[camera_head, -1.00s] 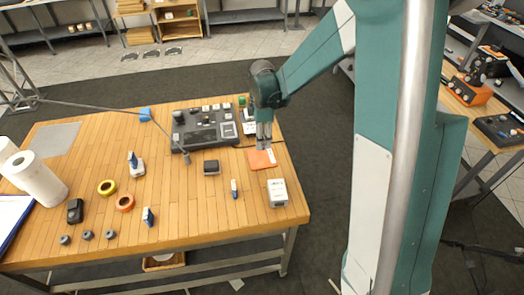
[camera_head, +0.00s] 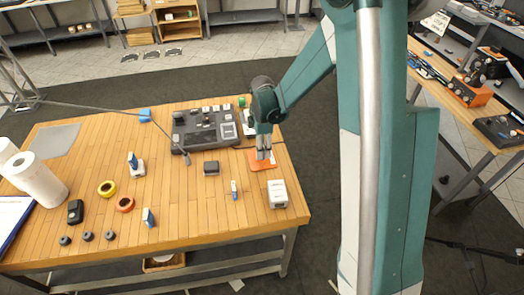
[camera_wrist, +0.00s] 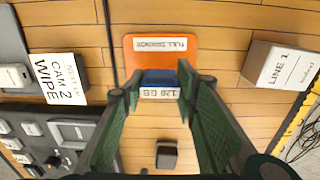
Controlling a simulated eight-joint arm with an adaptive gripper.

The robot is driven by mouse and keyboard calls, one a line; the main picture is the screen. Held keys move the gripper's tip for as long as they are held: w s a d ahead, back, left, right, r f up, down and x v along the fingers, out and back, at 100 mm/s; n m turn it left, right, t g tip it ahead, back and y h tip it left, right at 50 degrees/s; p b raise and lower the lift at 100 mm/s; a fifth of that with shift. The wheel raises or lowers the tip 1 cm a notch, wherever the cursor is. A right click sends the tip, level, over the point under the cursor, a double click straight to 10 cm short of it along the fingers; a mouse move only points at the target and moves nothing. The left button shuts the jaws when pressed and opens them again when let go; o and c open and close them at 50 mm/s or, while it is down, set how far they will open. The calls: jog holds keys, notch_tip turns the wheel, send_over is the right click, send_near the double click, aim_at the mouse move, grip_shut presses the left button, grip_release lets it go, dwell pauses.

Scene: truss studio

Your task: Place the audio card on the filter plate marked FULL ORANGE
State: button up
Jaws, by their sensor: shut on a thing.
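My gripper (camera_wrist: 160,92) is shut on a small blue card with a white label reading 128 GB (camera_wrist: 160,78), which I take as the audio card. The card stands between the fingertips at the near edge of the orange filter plate marked FULL ORANGE (camera_wrist: 160,44). I cannot tell whether the card touches the plate. In the head view my gripper (camera_head: 263,154) points down over the orange plate (camera_head: 256,166), and its fingers hide part of the plate. The held card is not clear there.
A white box labelled LINE 1 (camera_wrist: 285,68) stands right of the plate. A CAM 2 WIPE box (camera_wrist: 58,78) and a dark control panel (camera_head: 203,128) are left. A small dark box (camera_head: 211,168) and several blue-and-white items, one nearby (camera_head: 234,188), stand on the table.

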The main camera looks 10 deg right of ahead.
jog(key=shift+f, duration=0.65)
jog(key=shift+f, duration=0.1)
jog(key=o, duration=0.8)
jog(key=shift+r, duration=6.1)
